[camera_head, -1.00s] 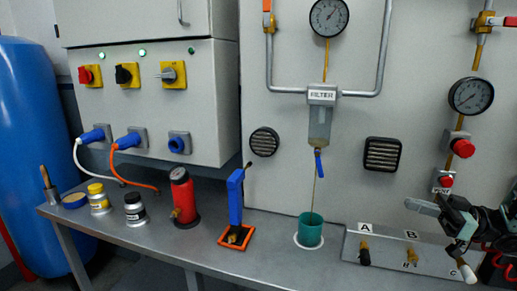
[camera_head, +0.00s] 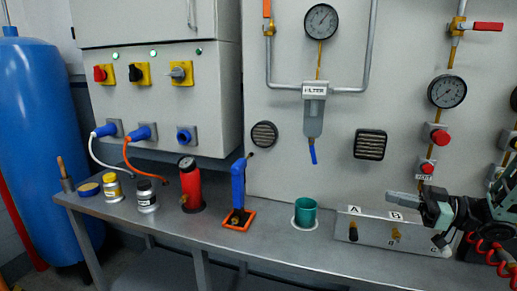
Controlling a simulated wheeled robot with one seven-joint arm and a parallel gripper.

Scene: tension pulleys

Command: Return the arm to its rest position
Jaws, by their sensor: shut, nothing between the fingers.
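My gripper (camera_head: 420,207) is at the right of the head view, above the grey panel marked A, B and C. Its fingers point left and it is empty. The fingertips look close together. My arm (camera_head: 470,212) runs in from the right edge. The arm hides part of the panel's right side.
The bench (camera_head: 270,243) holds a green cup (camera_head: 305,212), a blue tool on an orange base (camera_head: 238,190), a red bottle (camera_head: 190,187) and small jars. The labelled panel (camera_head: 372,237) carries fittings below my gripper. A gauge (camera_head: 447,91) and red knobs are on the wall behind.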

